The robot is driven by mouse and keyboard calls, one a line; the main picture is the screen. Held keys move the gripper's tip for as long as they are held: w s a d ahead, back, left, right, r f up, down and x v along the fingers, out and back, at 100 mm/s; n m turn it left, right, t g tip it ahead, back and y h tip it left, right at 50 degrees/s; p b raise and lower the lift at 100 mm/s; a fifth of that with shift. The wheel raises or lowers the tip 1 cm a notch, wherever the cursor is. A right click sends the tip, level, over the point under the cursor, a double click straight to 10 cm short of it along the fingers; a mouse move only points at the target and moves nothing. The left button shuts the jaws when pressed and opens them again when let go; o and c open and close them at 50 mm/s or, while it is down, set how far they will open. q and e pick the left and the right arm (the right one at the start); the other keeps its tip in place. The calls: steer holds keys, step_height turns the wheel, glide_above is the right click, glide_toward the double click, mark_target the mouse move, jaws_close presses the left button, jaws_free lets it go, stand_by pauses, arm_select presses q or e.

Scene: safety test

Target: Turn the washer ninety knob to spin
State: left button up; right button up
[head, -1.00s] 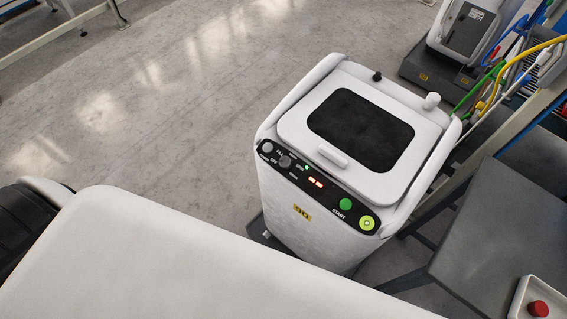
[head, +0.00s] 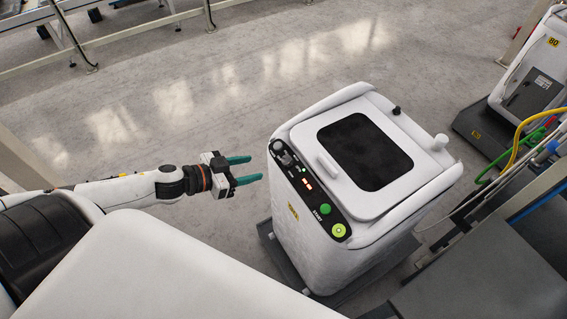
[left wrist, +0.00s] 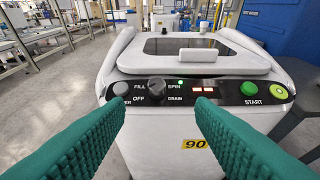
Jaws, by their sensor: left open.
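The white washer (head: 385,235) stands right of centre in the head view; the left wrist view shows its yellow label "90" (left wrist: 194,144). Its dark round knob (left wrist: 156,88) sits on the black front panel among the words FILL, SPIN, OFF and DRAIN; its pointer direction is unclear. The knob (head: 287,158) looks small in the head view. My left gripper (head: 256,168) is open and empty, its green fingers pointing at the panel, apart from it. In the left wrist view the fingers (left wrist: 160,102) flank the knob, slightly below it. My right gripper is not in view.
A green START button (left wrist: 249,88), a yellow-green button (left wrist: 277,91) and a grey button (left wrist: 121,88) share the panel. A green light (left wrist: 180,80) glows by SPIN. Another machine marked 80 (head: 535,85) and cables (head: 520,140) are at right. Floor left of the washer is clear.

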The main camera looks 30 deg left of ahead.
mark_target(284, 160)
arm_select(q)
steer(key=x, duration=0.3)
steer(key=p+x, duration=0.1)
steer(key=x, duration=0.6)
steer(key=shift+w+a+f+p, duration=0.15)
steer(key=shift+w+a+p, duration=0.15)
steer(key=shift+p, duration=0.1)
steer(key=shift+w+d+f, duration=0.3)
steer(key=shift+w+d, duration=0.1)
steer(key=shift+w, duration=0.15)
steer(key=shift+c, duration=0.2)
steer(key=c, duration=0.9)
